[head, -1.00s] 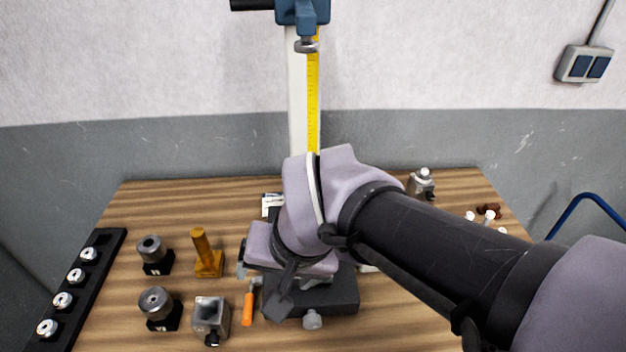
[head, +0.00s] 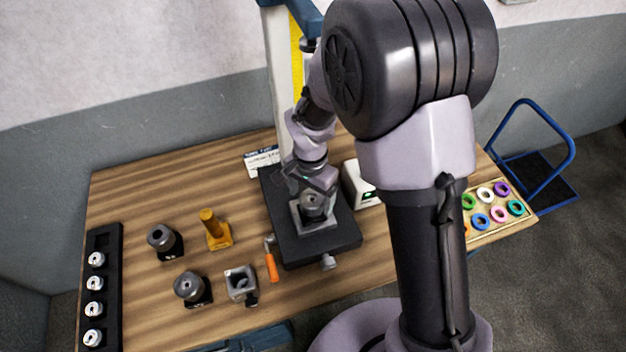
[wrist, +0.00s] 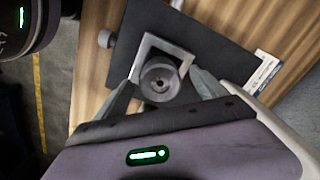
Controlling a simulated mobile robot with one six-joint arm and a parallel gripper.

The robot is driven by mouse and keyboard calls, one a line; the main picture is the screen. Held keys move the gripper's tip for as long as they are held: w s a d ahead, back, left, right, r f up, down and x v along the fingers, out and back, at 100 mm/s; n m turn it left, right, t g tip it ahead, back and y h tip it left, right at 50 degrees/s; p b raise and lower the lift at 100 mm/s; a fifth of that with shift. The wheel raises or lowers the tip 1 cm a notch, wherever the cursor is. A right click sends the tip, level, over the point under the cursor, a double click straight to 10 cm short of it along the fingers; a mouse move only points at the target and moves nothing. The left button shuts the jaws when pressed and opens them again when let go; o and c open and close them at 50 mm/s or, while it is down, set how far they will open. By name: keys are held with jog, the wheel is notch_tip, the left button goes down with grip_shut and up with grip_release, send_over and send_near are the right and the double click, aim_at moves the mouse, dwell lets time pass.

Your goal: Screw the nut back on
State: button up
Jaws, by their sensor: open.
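A round grey metal part with a dark central bore (wrist: 160,82) sits inside a light square frame (wrist: 143,55) on a black base plate (wrist: 190,30). In the head view this round part (head: 314,205) is on the black plate (head: 290,243) at the bench's middle. I cannot tell whether it is the nut, or whether a thread lies under it. My gripper (wrist: 163,78) is open, with one finger on each side of the round part; contact is not clear. In the head view my gripper (head: 318,186) is low over the part.
Two grey cylinders on black blocks (head: 162,238) (head: 189,287), a yellow stand (head: 214,230), a hollow square block (head: 240,284) and an orange-handled tool (head: 271,264) stand left. A black rack (head: 100,270) holds several silver pieces. Coloured rings (head: 483,220) lie right; a tall column (head: 279,80) rises behind.

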jog(key=shift+f, duration=0.95)
jog(key=shift+c, duration=0.2)
jog(key=c, duration=1.6)
jog(key=shift+o, duration=0.2)
jog(key=m+b, duration=0.2)
jog(key=shift+f+m, duration=0.25)
jog(key=shift+m, duration=0.05)
jog(key=m+b, duration=0.2)
jog(key=m, duration=0.1)
jog(key=m+b, duration=0.2)
jog(key=shift+m, duration=0.4)
jog(key=shift+r+m, duration=0.25)
jog(key=shift+m, duration=0.15)
